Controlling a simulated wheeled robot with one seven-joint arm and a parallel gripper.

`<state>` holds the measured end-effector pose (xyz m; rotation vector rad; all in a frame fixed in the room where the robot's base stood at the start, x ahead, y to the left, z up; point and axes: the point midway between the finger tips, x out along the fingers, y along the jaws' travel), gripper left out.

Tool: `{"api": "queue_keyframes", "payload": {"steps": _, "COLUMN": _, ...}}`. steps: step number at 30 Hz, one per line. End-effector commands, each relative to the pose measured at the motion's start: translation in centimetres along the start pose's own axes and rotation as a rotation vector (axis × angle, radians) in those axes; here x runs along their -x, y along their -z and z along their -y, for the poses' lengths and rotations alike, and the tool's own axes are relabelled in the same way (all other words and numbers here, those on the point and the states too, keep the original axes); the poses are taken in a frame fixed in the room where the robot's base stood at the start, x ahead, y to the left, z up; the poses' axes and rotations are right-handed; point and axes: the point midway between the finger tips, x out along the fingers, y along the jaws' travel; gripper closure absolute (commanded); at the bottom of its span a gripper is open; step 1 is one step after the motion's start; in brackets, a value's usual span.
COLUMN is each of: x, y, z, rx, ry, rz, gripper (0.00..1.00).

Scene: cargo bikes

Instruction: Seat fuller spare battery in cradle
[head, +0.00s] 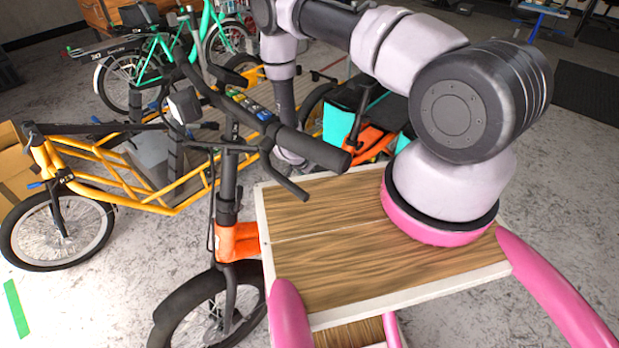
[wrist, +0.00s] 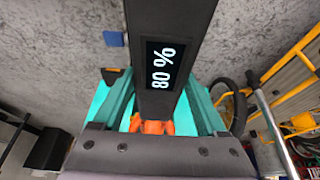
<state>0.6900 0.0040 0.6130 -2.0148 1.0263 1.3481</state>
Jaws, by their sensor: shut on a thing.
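A dark battery (wrist: 183,25) with a lit display reading 80 % fills the upper middle of the wrist view. My gripper (wrist: 155,138) is shut on it, at the lower edge of that view. Orange parts (wrist: 150,127) show at the battery's lower end, and I cannot tell what they belong to. Teal sides (wrist: 205,105) show to the left and right beyond the battery. In the head view my arm reaches down behind a black handlebar, and the gripper and battery cannot be made out there. I cannot make out the cradle in either view.
A yellow cargo bike (head: 125,185) stands at the left and a teal bike (head: 155,60) behind it. A black handlebar (head: 285,138) stands close in front of my arm. An orange bike with a teal and black box (head: 340,122) is beyond.

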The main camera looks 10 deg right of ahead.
Motion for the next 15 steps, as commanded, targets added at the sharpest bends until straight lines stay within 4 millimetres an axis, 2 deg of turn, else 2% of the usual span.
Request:
{"api": "queue_keyframes", "payload": {"steps": 4, "x": -0.27, "y": -0.04, "z": 0.08, "rx": 0.000, "ry": 0.001, "rz": -0.002, "gripper": 1.00}}
{"api": "queue_keyframes", "payload": {"steps": 5, "x": -0.26, "y": -0.03, "z": 0.09, "rx": 0.000, "ry": 0.002, "rz": -0.002, "gripper": 0.18}}
{"api": "queue_keyframes", "payload": {"steps": 6, "x": -0.24, "y": -0.02, "z": 0.09, "rx": 0.000, "ry": 0.002, "rz": -0.002, "gripper": 0.02}}
{"api": "queue_keyframes", "payload": {"steps": 15, "x": -0.10, "y": -0.16, "z": -0.04, "rx": 0.000, "ry": -0.001, "rz": 0.001, "gripper": 0.00}}
